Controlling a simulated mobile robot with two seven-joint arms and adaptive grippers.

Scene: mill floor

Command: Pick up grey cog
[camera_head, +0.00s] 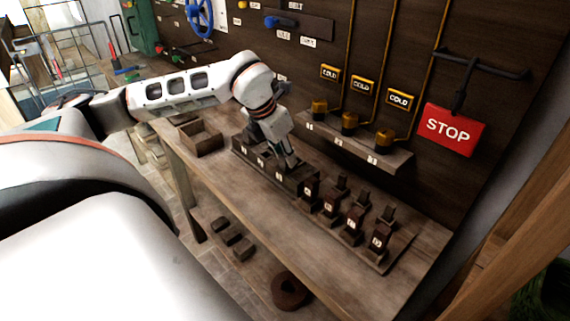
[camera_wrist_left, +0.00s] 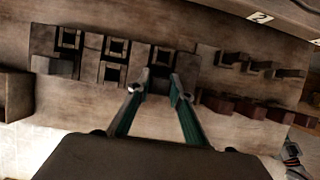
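I cannot make out a grey cog in either view. My left gripper (camera_head: 291,163) reaches down over a dark wooden rack (camera_head: 246,153) with numbered compartments on the bench. In the left wrist view the two green-sided fingers (camera_wrist_left: 156,86) are apart, over the rack's right part. I see nothing held between them; a dark slot of the rack shows there. The rack (camera_wrist_left: 90,66) has several square openings, and their insides are too dark to read.
A row of numbered dark blocks (camera_head: 352,225) stands right of the rack on the bench (camera_head: 222,182). An open wooden box (camera_head: 203,141) is at the left. A shelf (camera_head: 388,158) with brass cups, COLD signs and a red STOP sign (camera_head: 450,130) is behind. A brown ring (camera_head: 290,291) lies below.

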